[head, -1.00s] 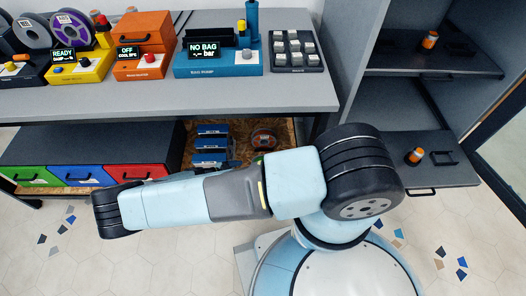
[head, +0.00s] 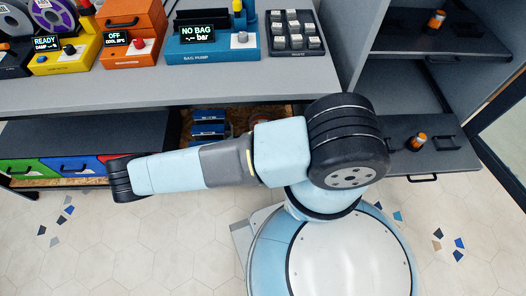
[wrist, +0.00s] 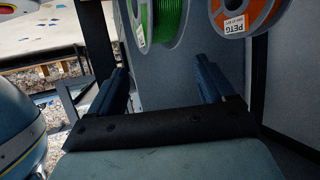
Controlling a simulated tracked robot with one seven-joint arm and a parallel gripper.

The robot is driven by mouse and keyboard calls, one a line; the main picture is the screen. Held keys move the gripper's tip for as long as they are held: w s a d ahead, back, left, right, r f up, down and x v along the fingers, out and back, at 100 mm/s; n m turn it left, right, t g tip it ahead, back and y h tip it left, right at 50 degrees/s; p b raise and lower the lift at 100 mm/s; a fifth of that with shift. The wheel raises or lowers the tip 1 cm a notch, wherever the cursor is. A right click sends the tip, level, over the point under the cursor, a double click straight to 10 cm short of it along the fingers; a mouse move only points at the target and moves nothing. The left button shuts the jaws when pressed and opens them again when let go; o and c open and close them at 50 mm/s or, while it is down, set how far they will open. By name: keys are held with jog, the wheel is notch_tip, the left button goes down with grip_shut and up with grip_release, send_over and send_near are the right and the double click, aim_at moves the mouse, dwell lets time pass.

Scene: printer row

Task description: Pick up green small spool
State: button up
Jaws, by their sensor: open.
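A green spool (wrist: 172,18) shows at the top of the wrist view, cut off by the frame's upper edge. An orange spool (wrist: 242,14) with a PETG label hangs or stands to its right. My gripper (wrist: 162,78) is open, with its two dark fingers apart and nothing between them. In the wrist picture the green spool is above the gap between the fingers, apart from them. Its distance and support cannot be told. In the head view I cannot make out the green spool or my gripper.
A grey bench (head: 200,97) carries an orange dryer (head: 130,38), a blue bag pump (head: 208,52) and a purple spool (head: 52,14). Below are coloured drawers (head: 68,168). An open cabinet stands right, its pulled-out shelf (head: 440,158) holding an orange container (head: 418,141).

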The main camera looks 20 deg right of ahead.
jog(key=shift+w+f+x, duration=0.1)
jog(key=shift+f+x, duration=0.05)
jog(key=shift+x, duration=1.2)
jog(key=shift+w+f+x, duration=0.1)
jog(key=shift+f+x, duration=0.05)
jog(key=shift+x, duration=1.2)
jog(key=shift+a, duration=0.2)
jog(key=shift+c, duration=0.4)
jog(key=c, duration=1)
jog(key=shift+s, duration=0.1)
grip_shut()
jog(key=shift+f, duration=0.1)
